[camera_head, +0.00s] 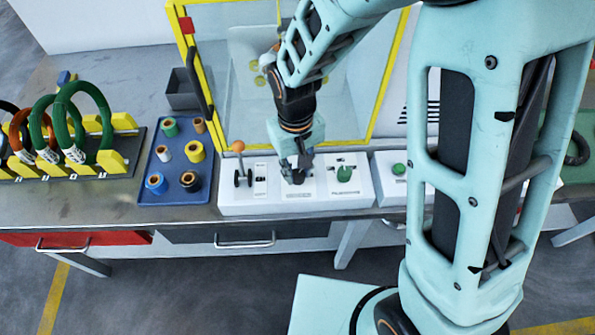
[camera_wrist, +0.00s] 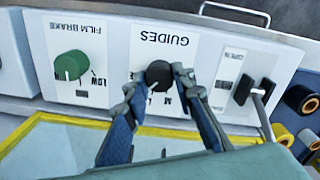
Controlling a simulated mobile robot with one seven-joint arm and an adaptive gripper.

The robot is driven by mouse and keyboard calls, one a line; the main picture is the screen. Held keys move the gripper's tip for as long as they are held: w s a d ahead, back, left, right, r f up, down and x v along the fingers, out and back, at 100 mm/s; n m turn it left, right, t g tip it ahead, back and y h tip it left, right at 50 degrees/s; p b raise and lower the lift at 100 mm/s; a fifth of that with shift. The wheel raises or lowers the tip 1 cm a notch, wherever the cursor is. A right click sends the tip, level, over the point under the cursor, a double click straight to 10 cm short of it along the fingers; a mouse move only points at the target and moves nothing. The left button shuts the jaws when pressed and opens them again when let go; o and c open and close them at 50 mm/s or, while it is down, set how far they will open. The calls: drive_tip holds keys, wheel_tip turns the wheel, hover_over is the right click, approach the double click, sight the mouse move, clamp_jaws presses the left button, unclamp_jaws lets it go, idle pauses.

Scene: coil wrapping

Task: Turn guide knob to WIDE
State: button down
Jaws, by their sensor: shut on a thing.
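The guide knob (camera_wrist: 159,75) is a round black knob on a white panel (camera_wrist: 215,45) marked GUIDES, which reads upside down in the wrist view. My gripper (camera_wrist: 158,88) has one finger on each side of the knob and is shut on it. In the head view my gripper (camera_head: 296,163) reaches down onto the middle of the white control panel (camera_head: 240,203), and the knob is mostly hidden beneath it. Parts of the printed setting letters show beside the fingers, but most are covered, so I cannot tell which setting the knob points to.
A green FILM BRAKE knob (camera_head: 344,173) is right of my gripper. A lever with an orange ball (camera_head: 238,146) stands to the left. Behind is a yellow-framed clear enclosure (camera_head: 215,130). A blue tray (camera_head: 150,195) of tape rolls and a rack of coils (camera_head: 125,165) are farther left.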

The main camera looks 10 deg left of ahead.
sight(297, 172)
drive_tip(key=m, duration=0.4)
drive_tip(key=shift+b, duration=0.4)
drive_tip(key=shift+m, duration=1.8)
drive_tip(key=shift+w+m, duration=0.1)
drive_tip(key=shift+m, duration=0.2)
drive_tip(key=c, duration=1.6)
unclamp_jaws()
drive_tip(key=shift+r, duration=0.15)
wheel_tip(297, 172, up, 12)
drive_tip(key=shift+a+f, duration=0.1)
